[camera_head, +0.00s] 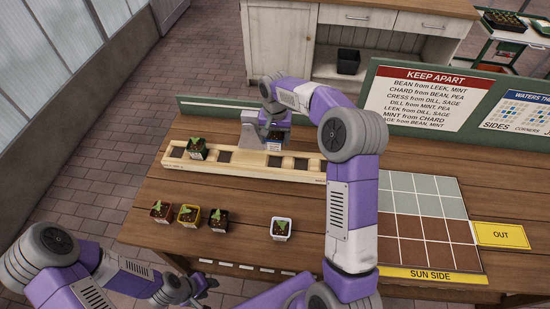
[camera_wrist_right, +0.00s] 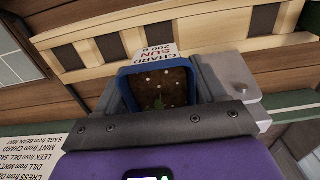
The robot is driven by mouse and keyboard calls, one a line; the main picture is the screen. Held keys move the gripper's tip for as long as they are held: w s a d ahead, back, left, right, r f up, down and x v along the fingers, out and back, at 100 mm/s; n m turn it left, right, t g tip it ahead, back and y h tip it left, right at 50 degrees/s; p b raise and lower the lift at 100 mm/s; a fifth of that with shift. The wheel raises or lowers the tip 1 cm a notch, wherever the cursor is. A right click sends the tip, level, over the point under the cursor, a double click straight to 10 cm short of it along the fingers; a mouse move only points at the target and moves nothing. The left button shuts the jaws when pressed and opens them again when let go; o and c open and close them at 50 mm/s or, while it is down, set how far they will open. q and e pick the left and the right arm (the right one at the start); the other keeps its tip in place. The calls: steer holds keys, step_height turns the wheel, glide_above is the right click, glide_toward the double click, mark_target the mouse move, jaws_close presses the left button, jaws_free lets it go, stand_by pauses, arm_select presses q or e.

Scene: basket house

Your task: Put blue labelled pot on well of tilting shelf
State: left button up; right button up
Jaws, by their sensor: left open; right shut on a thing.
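The blue labelled pot (camera_wrist_right: 160,87) has a blue rim, dark soil with pale specks and a white label reading CHARD, SUN, 200 g. My right gripper (camera_head: 272,136) is shut on it at the far edge of the tilting shelf (camera_head: 246,167). The shelf is a long pale wooden strip with a row of dark square wells, also at the top of the right wrist view (camera_wrist_right: 185,45). I cannot tell whether the pot touches the shelf. A potted seedling (camera_head: 197,148) stands in a left well. My left gripper (camera_head: 205,284) is open and empty at the table's front edge.
Red-rimmed (camera_head: 160,211), yellow-rimmed (camera_head: 188,215) and dark (camera_head: 218,220) pots stand in front of the shelf, with a white pot (camera_head: 281,228) to their right. A grid mat (camera_head: 425,222), OUT card (camera_head: 500,235) and KEEP APART board (camera_head: 427,105) occupy the right side.

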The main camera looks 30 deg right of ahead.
mark_target(275, 133)
step_height(275, 133, down, 9)
steer(key=shift+f+b, duration=0.1)
steer(key=shift+b, duration=0.45)
steer(key=o, duration=0.8)
steer(key=shift+c, duration=0.2)
steer(key=o, duration=0.4)
steer(key=shift+r, duration=0.2)
step_height(275, 133, up, 12)
steer(key=shift+f+p, duration=0.1)
steer(key=shift+p, duration=0.75)
